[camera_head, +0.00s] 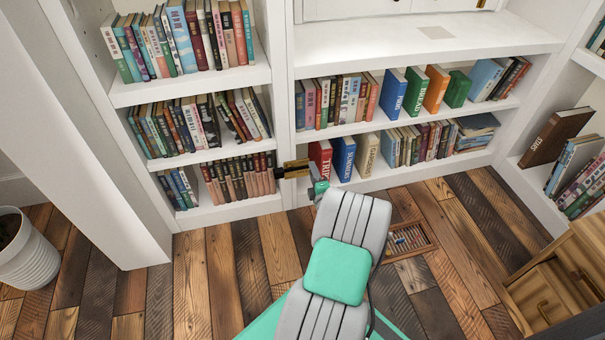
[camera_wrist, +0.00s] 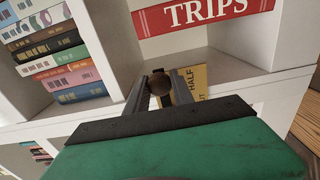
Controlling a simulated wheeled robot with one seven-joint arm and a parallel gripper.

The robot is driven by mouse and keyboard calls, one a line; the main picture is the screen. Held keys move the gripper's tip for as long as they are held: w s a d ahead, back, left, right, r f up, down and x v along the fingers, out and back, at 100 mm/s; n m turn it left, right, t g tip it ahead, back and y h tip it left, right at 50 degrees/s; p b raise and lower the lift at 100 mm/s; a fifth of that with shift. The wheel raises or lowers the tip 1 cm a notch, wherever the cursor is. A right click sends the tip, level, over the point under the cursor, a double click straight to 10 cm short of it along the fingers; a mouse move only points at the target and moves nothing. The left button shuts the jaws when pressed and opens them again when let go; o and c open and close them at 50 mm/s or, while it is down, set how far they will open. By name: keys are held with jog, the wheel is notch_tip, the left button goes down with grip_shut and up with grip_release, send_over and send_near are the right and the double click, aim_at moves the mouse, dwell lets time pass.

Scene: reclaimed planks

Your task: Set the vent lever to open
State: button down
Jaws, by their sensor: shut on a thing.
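The vent lever's round brown knob (camera_wrist: 160,85) sits between the two fingers of my gripper (camera_wrist: 160,92) in the wrist view. The gripper is shut on it. Beside the right finger is a yellow label plate (camera_wrist: 192,84) on the white shelf front; it reads "HALF", with "UT" below. The rest of the plate and the lever's shaft are hidden by my gripper, so I cannot tell the exact setting. In the head view the brass plate (camera_head: 295,168) is on the bookcase upright, with my gripper (camera_head: 308,175) against it.
White bookshelves (camera_head: 215,80) full of books surround the lever. A wooden tray (camera_head: 410,240) lies on the plank floor, right of my arm. A white pot (camera_head: 28,255) stands left, a wooden cabinet (camera_head: 550,290) right.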

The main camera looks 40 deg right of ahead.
jog(key=shift+a, duration=0.1)
dwell(0.3)
jog(key=c, duration=1.1)
grip_release()
jog(key=shift+s, duration=0.1)
jog(key=p+v, duration=0.2)
jog(key=v, duration=0.5)
jog(key=shift+s+a+r, duration=0.1)
jog(key=shift+s+a, duration=0.1)
jog(key=shift+s, duration=0.15)
